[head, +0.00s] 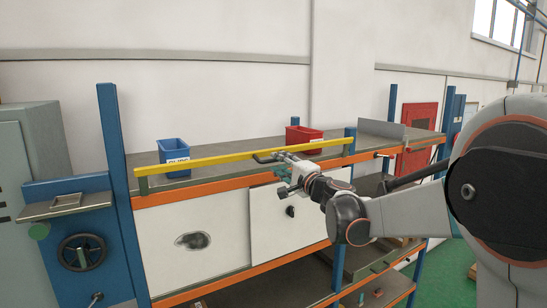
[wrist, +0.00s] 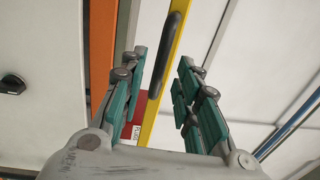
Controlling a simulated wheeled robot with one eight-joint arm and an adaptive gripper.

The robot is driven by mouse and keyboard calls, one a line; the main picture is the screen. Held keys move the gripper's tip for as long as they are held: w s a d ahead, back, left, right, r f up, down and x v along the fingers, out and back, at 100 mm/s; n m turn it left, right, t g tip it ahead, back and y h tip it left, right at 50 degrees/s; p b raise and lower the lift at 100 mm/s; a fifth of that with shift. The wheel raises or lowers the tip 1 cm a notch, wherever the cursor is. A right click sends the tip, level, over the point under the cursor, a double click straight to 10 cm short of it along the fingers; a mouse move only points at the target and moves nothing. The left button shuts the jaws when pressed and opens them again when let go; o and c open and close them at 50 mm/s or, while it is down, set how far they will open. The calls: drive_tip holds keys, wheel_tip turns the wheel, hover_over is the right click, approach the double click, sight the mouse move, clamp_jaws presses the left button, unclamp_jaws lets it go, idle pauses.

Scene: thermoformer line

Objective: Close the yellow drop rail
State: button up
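The yellow drop rail (head: 205,160) runs level along the front of the upper shelf, just above its orange edge. Green brackets are at its ends. In the wrist view the rail (wrist: 150,120) crosses between my fingers and carries a dark handle (wrist: 170,45). My gripper (head: 279,172) is at the middle of the rail, on its front side. In the wrist view my gripper (wrist: 162,62) is open, one finger on each side of the rail and handle. Gaps show on both sides, and I see no contact.
A blue bin (head: 174,152) and a red bin (head: 302,138) stand on the shelf behind the rail. Blue posts (head: 114,140) frame the rack. White panels (head: 190,235) lie below the orange beam. A handwheel (head: 82,252) is at the left.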

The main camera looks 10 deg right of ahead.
sight(275, 160)
drive_tip(key=shift+p+x, duration=0.4)
drive_tip(key=shift+x, duration=1.5)
drive_tip(key=shift+c, duration=0.2)
clamp_jaws()
